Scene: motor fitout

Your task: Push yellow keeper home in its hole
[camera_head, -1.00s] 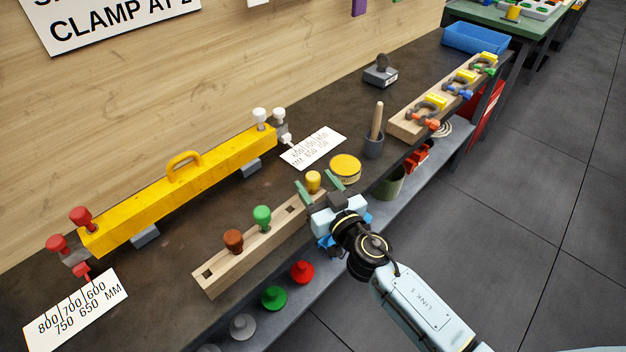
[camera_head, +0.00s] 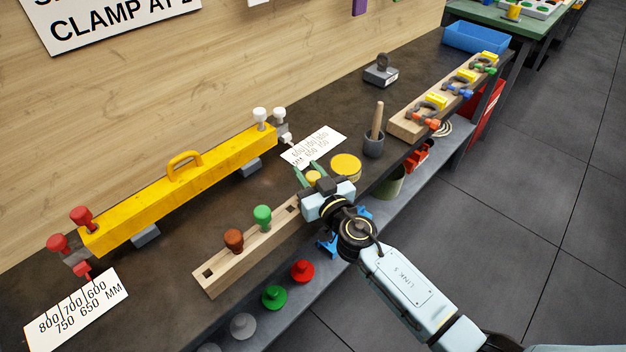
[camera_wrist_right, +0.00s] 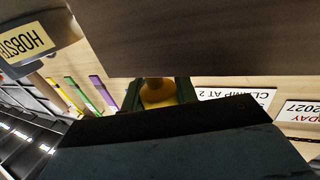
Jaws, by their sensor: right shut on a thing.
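The yellow keeper (camera_head: 312,177) is a small knob at the far right end of the pale wooden block (camera_head: 250,258). My right gripper (camera_head: 309,172) is shut on it, with a green finger on each side. The right wrist view shows the yellow keeper (camera_wrist_right: 157,93) between the green fingers. Its hole and lower part are hidden, so I cannot tell how deep it sits. A brown keeper (camera_head: 233,239) and a green keeper (camera_head: 262,215) stand in the same block. An empty square hole (camera_head: 208,273) shows at the near left end. My left gripper is out of view.
A yellow round tin (camera_head: 346,166) stands just right of the gripper. A grey pot with a wooden handle (camera_head: 374,145) is behind it. The long yellow beam (camera_head: 180,190) lies along the back. Red and green knobs (camera_head: 302,271) sit on the shelf below the bench edge.

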